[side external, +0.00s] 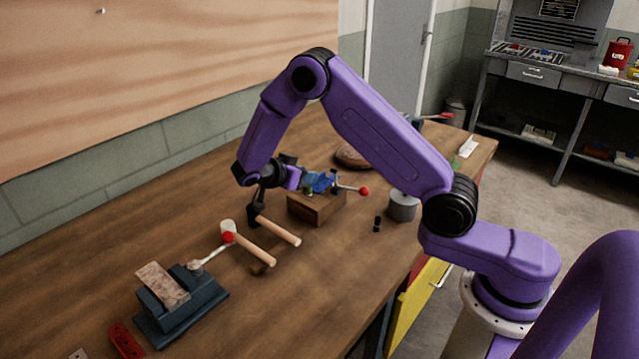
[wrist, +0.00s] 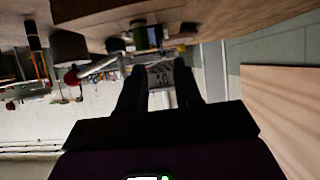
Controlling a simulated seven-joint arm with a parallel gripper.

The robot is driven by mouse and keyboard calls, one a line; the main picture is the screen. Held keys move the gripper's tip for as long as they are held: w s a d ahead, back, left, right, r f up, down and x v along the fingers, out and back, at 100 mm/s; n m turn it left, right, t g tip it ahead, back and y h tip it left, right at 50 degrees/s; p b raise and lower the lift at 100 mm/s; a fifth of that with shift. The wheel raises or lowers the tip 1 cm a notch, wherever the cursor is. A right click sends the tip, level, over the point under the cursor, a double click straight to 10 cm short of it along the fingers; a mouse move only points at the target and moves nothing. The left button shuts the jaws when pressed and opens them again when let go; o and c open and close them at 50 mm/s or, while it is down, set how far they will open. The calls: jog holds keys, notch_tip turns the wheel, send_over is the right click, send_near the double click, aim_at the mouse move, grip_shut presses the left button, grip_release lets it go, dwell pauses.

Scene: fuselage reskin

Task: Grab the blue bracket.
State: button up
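A small blue piece (side external: 319,182), which looks like the blue bracket, sits at the top of a brown wooden block (side external: 317,207) in the side view. A rod with a red ball end (side external: 364,191) sticks out to its right. My gripper (side external: 294,179) is level with the blue piece, just to its left; I cannot tell if they touch. In the wrist view my gripper (wrist: 158,68) has its two dark fingers apart, with only background visible between them. I cannot make out the bracket clearly in that view.
A dark vise (side external: 182,300) holding a tan plate stands at the front left. Two hammers with wooden handles (side external: 278,230) lie near the block. A grey cylinder (side external: 402,206) and a round brown object (side external: 352,157) are to the right. The table's right front is clear.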

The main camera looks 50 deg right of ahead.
aim_at(322, 182)
jog(key=shift+x, duration=3.35)
jog(key=shift+w+d+r, duration=0.1)
jog(key=shift+r, duration=0.05)
grip_shut()
